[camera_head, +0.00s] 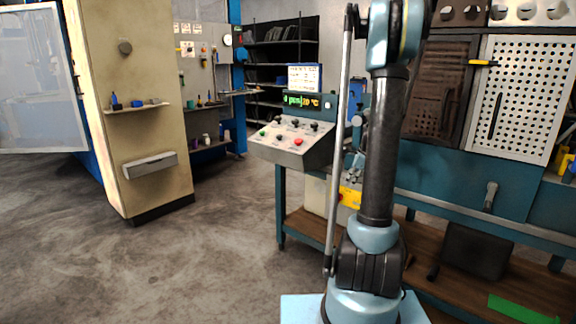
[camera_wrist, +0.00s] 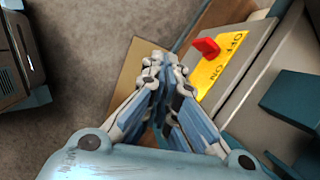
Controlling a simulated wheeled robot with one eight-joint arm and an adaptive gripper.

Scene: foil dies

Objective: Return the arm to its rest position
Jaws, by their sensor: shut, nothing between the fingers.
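My arm stands upright in the head view, in front of the workbench. My gripper (camera_wrist: 158,62) shows in the wrist view with its fingers together and nothing between them. It is beside a yellow OFF/ON plate (camera_wrist: 216,68) with a red switch lever (camera_wrist: 206,46), apart from the lever as far as this view shows. A yellow patch (camera_head: 349,197), apparently the same plate, shows in the head view behind my arm.
A control console (camera_head: 291,142) with buttons and a lit display stands left of my arm. A blue workbench (camera_head: 450,180) with a wooden lower shelf (camera_head: 460,274) is behind and right. A beige pillar (camera_head: 140,80) stands at left. The floor (camera_head: 190,260) at left is clear.

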